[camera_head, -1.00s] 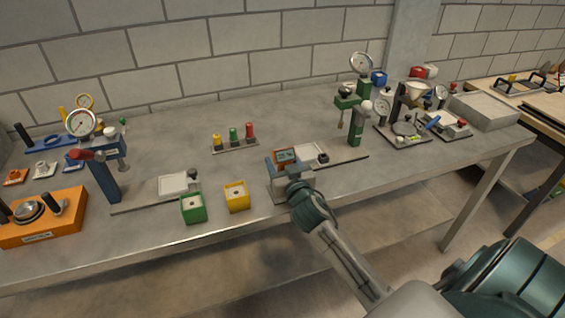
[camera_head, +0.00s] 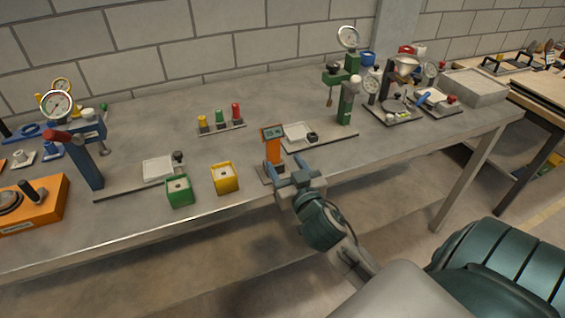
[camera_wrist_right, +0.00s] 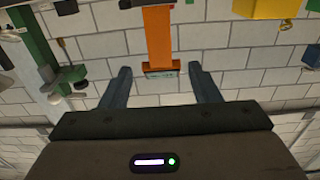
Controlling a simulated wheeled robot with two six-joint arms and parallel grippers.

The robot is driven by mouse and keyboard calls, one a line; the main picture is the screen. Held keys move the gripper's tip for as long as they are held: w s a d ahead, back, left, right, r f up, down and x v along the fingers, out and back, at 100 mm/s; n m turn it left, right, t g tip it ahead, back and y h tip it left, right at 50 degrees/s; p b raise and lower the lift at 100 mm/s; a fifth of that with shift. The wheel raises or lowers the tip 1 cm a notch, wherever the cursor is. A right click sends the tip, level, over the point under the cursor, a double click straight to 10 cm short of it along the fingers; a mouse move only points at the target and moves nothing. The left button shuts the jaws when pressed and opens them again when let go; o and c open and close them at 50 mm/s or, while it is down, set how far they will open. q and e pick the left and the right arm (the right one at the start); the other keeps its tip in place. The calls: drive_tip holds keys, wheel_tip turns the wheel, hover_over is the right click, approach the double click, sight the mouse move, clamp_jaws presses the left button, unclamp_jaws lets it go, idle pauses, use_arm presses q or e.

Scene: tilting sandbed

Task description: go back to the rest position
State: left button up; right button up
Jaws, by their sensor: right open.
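My right gripper (camera_head: 288,183) is at the front edge of the grey bench (camera_head: 120,220), on the near side of an orange post with a small display (camera_head: 272,148). In the right wrist view its two fingers (camera_wrist_right: 161,88) are wide apart with nothing between them. The orange post (camera_wrist_right: 158,40) shows there just beyond the fingertips, apart from them. The post stands upright on a small base at the bench's front. My left gripper is not in view.
A yellow box (camera_head: 225,178) and a green box (camera_head: 179,191) stand left of my gripper. A green stand with a gauge (camera_head: 347,95) is behind right, a blue gauge stand (camera_head: 88,155) at left. The floor in front of the bench (camera_head: 250,270) looks clear.

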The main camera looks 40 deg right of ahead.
idle(0.4)
drive_tip(key=s+f+g, duration=0.6)
drive_tip(key=s+f, duration=0.2)
drive_tip(key=f, duration=0.3)
drive_tip(key=s+a+f+n+g+y, duration=0.2)
drive_tip(key=s+a+f+g, duration=0.2)
drive_tip(key=s, duration=0.4)
drive_tip(key=s+a+f+n+g+y, duration=0.2)
drive_tip(key=s+a+f+g, duration=0.15)
drive_tip(key=s, duration=0.45)
drive_tip(key=d+f+g, duration=0.2)
drive_tip(key=d+f, duration=0.1)
drive_tip(key=f, duration=2.7)
drive_tip(key=s+d+f, duration=0.1)
drive_tip(key=s+f, duration=1.6)
drive_tip(key=f, duration=0.2)
drive_tip(key=shift+s+d+f+m+g, duration=0.25)
drive_tip(key=shift+s+f+m+g, duration=0.05)
drive_tip(key=shift+f+m+g, duration=0.1)
